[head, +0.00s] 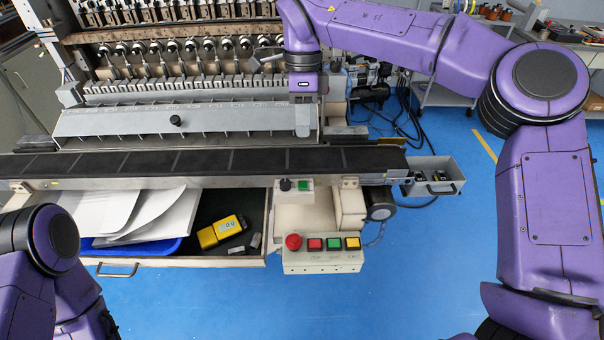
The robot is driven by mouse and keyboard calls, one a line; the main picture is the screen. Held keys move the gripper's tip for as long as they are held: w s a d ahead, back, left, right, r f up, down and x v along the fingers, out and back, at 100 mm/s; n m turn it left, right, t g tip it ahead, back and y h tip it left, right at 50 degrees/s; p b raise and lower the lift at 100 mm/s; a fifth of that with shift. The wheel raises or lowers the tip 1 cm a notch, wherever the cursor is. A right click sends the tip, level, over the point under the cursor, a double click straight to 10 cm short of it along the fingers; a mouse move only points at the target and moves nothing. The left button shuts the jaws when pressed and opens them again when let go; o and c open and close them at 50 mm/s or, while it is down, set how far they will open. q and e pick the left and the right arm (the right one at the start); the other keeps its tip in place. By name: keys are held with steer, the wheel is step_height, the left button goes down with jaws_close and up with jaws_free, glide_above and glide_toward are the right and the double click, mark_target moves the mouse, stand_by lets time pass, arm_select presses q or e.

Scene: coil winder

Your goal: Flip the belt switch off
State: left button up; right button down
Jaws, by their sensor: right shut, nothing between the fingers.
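The belt switch, a small pale box (293,196) with a black knob (285,184) and a green light or button (303,185), sits on the front edge of the conveyor belt (240,161). The way the knob points is too small to tell. My right gripper (303,128) points down over the right end of the grey machine cover, behind the belt and above the switch in the picture. It is shut and empty, apart from the switch. My left arm shows at the lower left, with its gripper out of view.
Below the switch is a control box (322,268) with a red knob and red, green and yellow buttons. An open drawer (190,262) holds papers and a yellow device (221,231). A grey bin (436,177) hangs at the belt's right end. Blue floor is clear in front.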

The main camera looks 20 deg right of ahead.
mark_target(303, 186)
steer(key=p+x, duration=0.1)
steer(key=x, duration=1.2)
steer(key=shift+a, duration=0.1)
